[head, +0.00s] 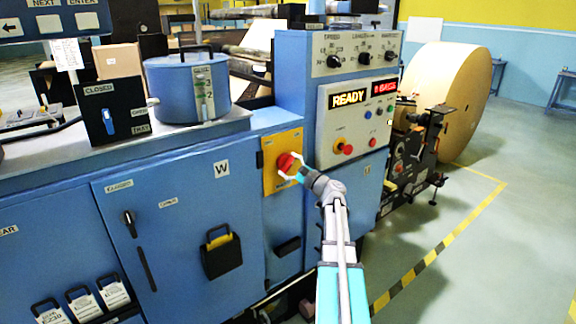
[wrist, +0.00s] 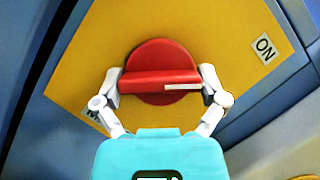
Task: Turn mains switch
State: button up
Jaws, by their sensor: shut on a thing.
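The mains switch is a red round knob with a raised bar and a white mark; it shows in the head view (head: 286,162) on a yellow plate (head: 270,184) and large in the wrist view (wrist: 160,78). My gripper (head: 291,170) is shut on the bar, with one finger at each end, as the wrist view (wrist: 161,84) shows. The bar lies nearly level in the wrist view, with its white mark on the right half. An "ON" label (wrist: 264,49) is at the plate's upper right there. Another label at lower left is mostly hidden by a finger.
A control panel reading "READY" (head: 349,97) stands right of the switch. A blue cabinet door with a "W" label (head: 221,169) is to the left. A blue pot (head: 187,90) stands on the counter. A large kraft roll (head: 452,95) is behind right. Open floor lies at right.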

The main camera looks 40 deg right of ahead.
jog(key=shift+n+g+y, duration=0.3)
jog(key=shift+n, duration=0.3)
jog(key=n+p, duration=0.1)
jog(key=n, duration=0.1)
jog(key=n+g+p, duration=0.1)
jog(key=n, duration=0.1)
jog(key=shift+r+y+p, duration=0.2)
jog(key=shift+y+p, duration=0.1)
jog(key=n+g+p, duration=0.2)
jog(key=n, duration=0.2)
jog(key=shift+n+p, duration=0.3)
jog(key=shift+p, duration=0.1)
jog(key=n+g+h+p, duration=0.1)
jog(key=n+p, duration=0.1)
jog(key=n, duration=0.2)
jog(key=shift+p, duration=0.3)
jog(key=n+p, duration=0.1)
jog(key=n+g+h+p, duration=0.1)
jog(key=n, duration=0.1)
jog(key=shift+f+g+h, duration=0.2)
jog(key=shift+g+h, duration=0.1)
jog(key=shift+n, duration=0.3)
jog(key=o, duration=0.8)
